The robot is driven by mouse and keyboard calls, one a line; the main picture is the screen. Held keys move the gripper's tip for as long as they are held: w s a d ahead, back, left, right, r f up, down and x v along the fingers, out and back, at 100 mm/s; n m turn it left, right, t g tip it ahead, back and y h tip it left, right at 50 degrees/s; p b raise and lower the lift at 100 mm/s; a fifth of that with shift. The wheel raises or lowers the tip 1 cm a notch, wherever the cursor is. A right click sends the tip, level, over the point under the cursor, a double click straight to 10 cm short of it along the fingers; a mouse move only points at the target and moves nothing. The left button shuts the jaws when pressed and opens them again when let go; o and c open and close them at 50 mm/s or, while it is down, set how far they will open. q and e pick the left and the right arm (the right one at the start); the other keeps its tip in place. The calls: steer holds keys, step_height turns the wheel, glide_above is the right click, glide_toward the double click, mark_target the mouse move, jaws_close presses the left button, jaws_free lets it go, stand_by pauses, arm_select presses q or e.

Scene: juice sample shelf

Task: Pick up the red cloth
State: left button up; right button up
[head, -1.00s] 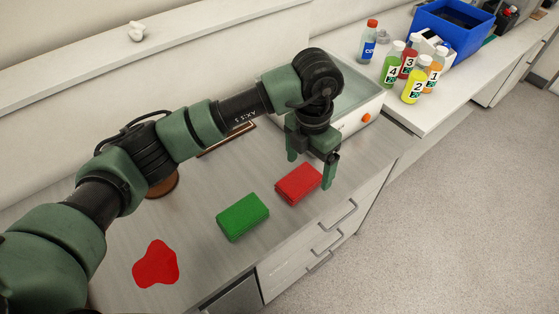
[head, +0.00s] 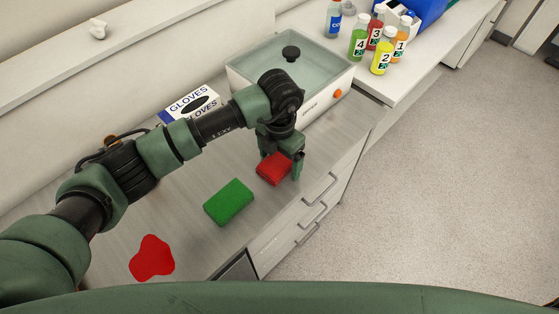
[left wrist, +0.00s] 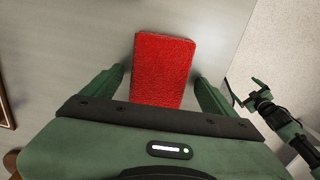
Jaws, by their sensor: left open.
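The red cloth (head: 274,169) is a folded block on the grey worktop, near its front edge. My left gripper (head: 279,167) is low over it with its fingers apart. In the left wrist view the cloth (left wrist: 163,62) lies between the two fingers of this gripper (left wrist: 160,78), with small gaps on both sides. The finger bases and palm hide its near end. Part of my right arm with its gripper (left wrist: 248,93) shows small at the right of the left wrist view, away from the cloth; its jaw state is unclear.
A green cloth (head: 229,202) lies left of the red one, and a flat red spill (head: 152,258) lies further left. A gloves box (head: 190,103) and a lidded bath (head: 322,68) stand behind. Several numbered bottles (head: 381,52) stand on the back-right counter.

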mark_target(279, 160)
arm_select(q)
steer(key=c, duration=1.4)
steer(key=shift+c, duration=0.2)
steer(key=shift+r, duration=0.15)
step_height(279, 160, up, 20)
steer(key=b, duration=0.4)
steer(key=shift+b, duration=0.35)
